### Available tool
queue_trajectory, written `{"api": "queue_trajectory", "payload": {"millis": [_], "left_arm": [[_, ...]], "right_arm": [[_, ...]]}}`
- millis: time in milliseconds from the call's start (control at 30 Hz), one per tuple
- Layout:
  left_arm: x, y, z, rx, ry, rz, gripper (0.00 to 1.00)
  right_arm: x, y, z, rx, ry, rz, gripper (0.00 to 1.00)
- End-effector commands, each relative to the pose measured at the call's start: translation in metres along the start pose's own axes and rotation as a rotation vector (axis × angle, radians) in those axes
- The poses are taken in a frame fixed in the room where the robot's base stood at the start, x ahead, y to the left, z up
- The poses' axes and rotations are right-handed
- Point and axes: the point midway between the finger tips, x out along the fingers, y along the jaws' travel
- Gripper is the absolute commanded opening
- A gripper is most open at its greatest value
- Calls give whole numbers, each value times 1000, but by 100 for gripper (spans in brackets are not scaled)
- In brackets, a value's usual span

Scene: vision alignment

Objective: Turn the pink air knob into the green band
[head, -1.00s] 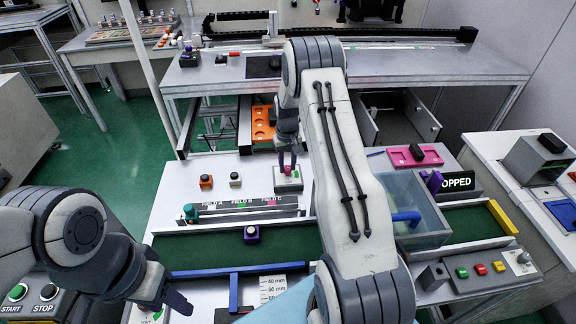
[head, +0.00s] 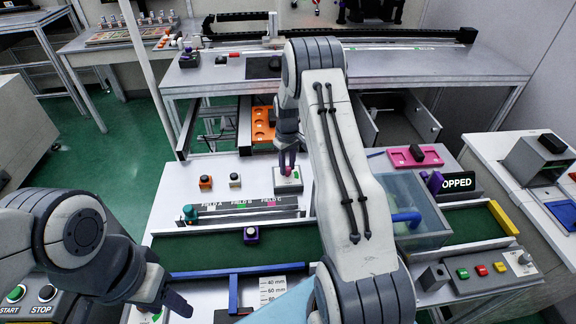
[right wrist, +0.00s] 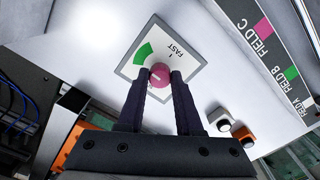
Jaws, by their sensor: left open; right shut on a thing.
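The pink air knob (head: 289,174) sits on a small pale plate (head: 281,187) beyond the belt. In the right wrist view the pink knob (right wrist: 160,72) is on a white dial with a green band (right wrist: 143,53) and the word FAST. A light mark shows on the knob's face, outside the green band as far as I can tell. My right gripper (head: 288,161) points down and is shut on the knob, one dark finger on each side. My left gripper (head: 176,305) is open and empty at the lower left, away from the knob.
An orange button (head: 206,182) and a white-based button (head: 235,179) stand left of the dial. A purple block (head: 251,235) lies on the green belt (head: 200,250). The FIELD strip (head: 240,207) lies in front of the dial. My right arm covers the middle.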

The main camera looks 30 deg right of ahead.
Motion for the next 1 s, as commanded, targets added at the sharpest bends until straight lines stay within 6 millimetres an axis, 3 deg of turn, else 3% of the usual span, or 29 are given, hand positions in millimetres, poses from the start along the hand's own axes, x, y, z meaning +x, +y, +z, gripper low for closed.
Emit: {"api": "queue_trajectory", "payload": {"millis": [200,233,300,667,767,1000], "left_arm": [[0,0,0,0,0,0,50],[0,0,0,0,0,0,50],[0,0,0,0,0,0,50],[1,0,0,0,0,0,50],[3,0,0,0,0,0,50],[11,-1,1,0,0,0,50]], "right_arm": [[-1,1,0,1,0,1,0],[-1,1,0,1,0,1,46],[-1,1,0,1,0,1,64],[-4,0,-1,1,2,1,64],[-15,1,-1,1,4,2,64],[-63,1,-1,1,5,3,64]]}}
